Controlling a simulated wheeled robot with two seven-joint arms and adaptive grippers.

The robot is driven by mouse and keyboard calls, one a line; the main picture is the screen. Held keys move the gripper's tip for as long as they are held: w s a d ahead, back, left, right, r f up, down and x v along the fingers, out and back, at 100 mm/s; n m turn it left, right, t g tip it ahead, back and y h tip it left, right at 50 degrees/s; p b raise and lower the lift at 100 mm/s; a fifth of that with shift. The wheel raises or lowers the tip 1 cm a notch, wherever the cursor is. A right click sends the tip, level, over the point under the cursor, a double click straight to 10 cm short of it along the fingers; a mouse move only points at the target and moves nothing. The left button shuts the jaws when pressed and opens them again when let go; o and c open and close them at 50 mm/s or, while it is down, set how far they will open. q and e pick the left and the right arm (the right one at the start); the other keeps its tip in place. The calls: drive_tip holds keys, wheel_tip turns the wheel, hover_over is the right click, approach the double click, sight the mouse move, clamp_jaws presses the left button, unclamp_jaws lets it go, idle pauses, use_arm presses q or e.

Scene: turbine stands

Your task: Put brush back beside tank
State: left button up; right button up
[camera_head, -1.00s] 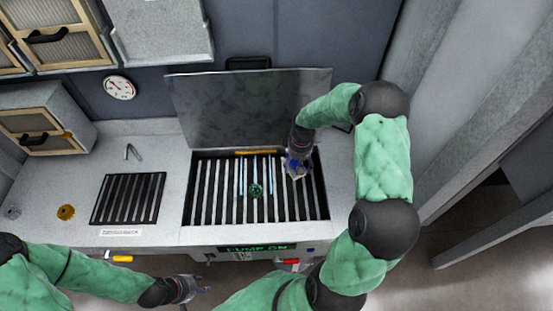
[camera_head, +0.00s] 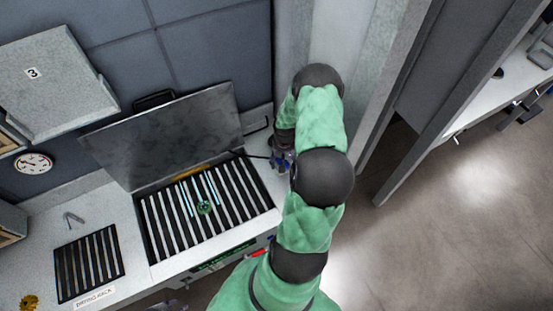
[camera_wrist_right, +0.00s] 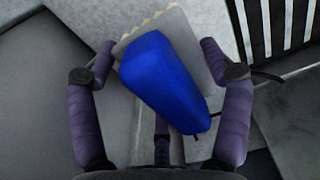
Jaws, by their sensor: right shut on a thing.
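The brush (camera_wrist_right: 165,80), with a blue body and a pale toothed or bristled edge, lies between the fingers of my right gripper (camera_wrist_right: 160,62). My right gripper (camera_head: 282,160) is shut on it at the right side of the tank, partly hidden by my arm in the head view. The tank (camera_head: 150,235) has dark slats, a raised grey lid (camera_head: 170,135) and a round green part (camera_head: 204,208) between blue rods. Whether the brush touches the counter is unclear. Only a sliver of my left gripper (camera_head: 170,306) shows at the bottom edge; its fingers cannot be judged.
A slatted drying rack (camera_head: 88,262) lies left of the tank, with a small tap-like hook (camera_head: 72,219) behind it and a yellow gear (camera_head: 28,302) nearby. A narrow pale counter strip (camera_head: 262,178) runs right of the tank. A grey wall panel stands beyond it.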

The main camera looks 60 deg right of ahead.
wheel_tip(320, 180, down, 7)
drive_tip(key=b, duration=0.4)
drive_tip(key=shift+b, duration=0.4)
drive_tip(key=shift+f+b, duration=0.5)
drive_tip(key=shift+f, duration=0.1)
drive_tip(key=shift+f+b, duration=0.3)
drive_tip(key=o, duration=1.3)
drive_tip(key=shift+c, duration=0.2)
drive_tip(key=shift+r, duration=0.15)
drive_tip(key=shift+r+p, duration=2.25)
drive_tip(key=shift+r, duration=1.15)
